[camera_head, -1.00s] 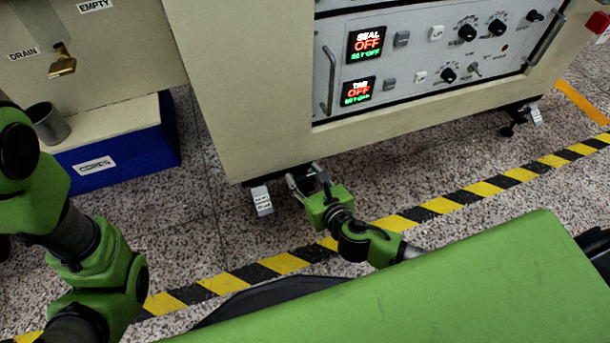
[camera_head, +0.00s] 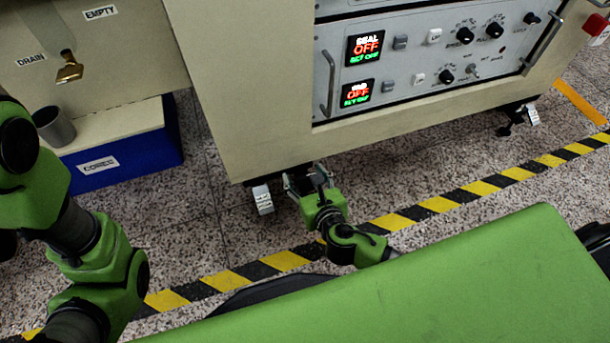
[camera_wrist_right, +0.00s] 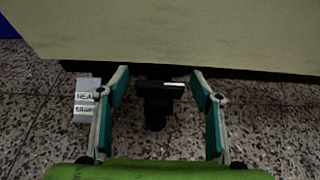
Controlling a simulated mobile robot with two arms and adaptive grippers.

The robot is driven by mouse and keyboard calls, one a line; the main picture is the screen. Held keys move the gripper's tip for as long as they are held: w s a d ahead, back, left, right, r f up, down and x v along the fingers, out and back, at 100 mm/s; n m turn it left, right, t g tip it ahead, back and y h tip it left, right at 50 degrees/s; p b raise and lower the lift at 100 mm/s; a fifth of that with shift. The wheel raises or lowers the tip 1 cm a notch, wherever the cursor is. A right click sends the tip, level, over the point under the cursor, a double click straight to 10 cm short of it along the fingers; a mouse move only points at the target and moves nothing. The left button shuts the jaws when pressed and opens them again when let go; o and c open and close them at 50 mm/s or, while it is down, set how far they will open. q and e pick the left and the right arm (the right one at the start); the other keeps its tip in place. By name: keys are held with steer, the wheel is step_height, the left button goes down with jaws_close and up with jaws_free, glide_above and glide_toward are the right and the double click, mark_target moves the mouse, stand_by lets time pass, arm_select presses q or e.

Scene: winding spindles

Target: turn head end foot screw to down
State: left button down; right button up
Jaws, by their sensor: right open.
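The head end foot screw (camera_wrist_right: 155,105) is a dark upright foot with a black top piece under the cabinet's lower edge. In the right wrist view it stands between the two fingers of my right gripper (camera_wrist_right: 160,76), with a gap on each side. The fingers are open and hold nothing. In the head view my right gripper (camera_head: 306,182) is at the cabinet's near bottom corner, largely hiding the foot. A white tag reading "HEAD" (camera_wrist_right: 86,100) hangs left of the foot; it also shows in the head view (camera_head: 263,199). My left gripper is out of view.
The beige cabinet (camera_head: 250,140) overhangs the foot closely. A second foot with a tag (camera_head: 531,115) is at the far right. A blue box (camera_head: 130,158) stands left. Yellow-black floor tape (camera_head: 440,204) crosses the speckled floor, which is otherwise clear here.

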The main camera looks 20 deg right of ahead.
steer(key=shift+r, duration=0.1)
step_height(320, 180, up, 10)
steer(key=shift+f, duration=0.1)
stand_by(0.3)
